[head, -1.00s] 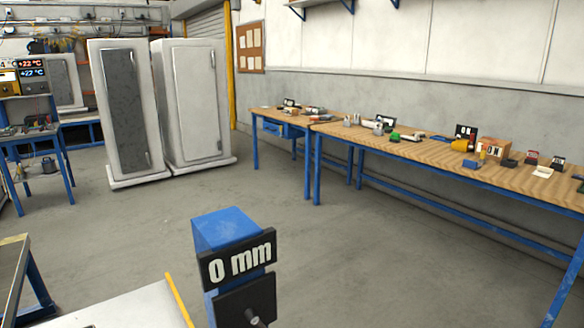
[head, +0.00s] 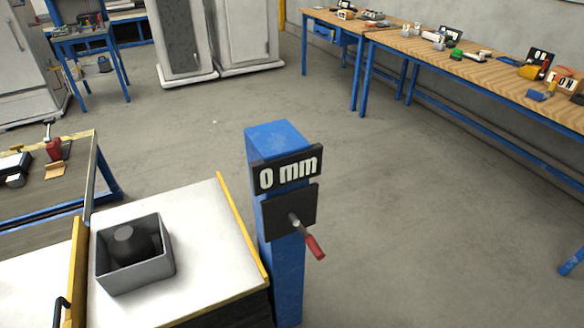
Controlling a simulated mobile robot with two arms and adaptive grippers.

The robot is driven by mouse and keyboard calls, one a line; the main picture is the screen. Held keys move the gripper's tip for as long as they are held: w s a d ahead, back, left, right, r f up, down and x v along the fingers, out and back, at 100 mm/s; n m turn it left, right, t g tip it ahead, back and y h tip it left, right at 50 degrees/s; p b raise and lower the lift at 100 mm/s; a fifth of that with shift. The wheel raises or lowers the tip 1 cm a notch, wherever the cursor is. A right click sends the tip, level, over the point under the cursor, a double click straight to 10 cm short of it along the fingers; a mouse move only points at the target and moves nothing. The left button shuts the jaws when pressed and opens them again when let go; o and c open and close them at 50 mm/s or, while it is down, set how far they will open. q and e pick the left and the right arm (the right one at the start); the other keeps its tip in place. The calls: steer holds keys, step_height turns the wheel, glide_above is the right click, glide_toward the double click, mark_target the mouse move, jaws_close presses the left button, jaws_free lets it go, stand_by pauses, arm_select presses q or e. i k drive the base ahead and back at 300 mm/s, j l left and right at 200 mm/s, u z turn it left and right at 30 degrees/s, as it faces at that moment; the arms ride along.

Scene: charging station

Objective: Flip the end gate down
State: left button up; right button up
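A yellow upright plate (head: 76,275) stands at the left end of the white top, with a black handle (head: 60,310) beside it at the lower left edge. A thin yellow strip (head: 242,228) runs along the white top's right edge. I cannot tell for sure which of these is the end gate. A grey open box (head: 137,282) holding a dark round part (head: 132,243) sits on the white top (head: 205,225) between them. Neither of my grippers is in view.
A blue post (head: 286,270) with a "0 mm" sign (head: 288,172) and a red-handled lever (head: 314,246) stands just right of the white top. A dark-topped table (head: 62,195) is at left. A long workbench (head: 465,68) is at back right. Grey floor between is clear.

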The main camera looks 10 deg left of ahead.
mark_target(75, 304)
steer(key=u, duration=2.05)
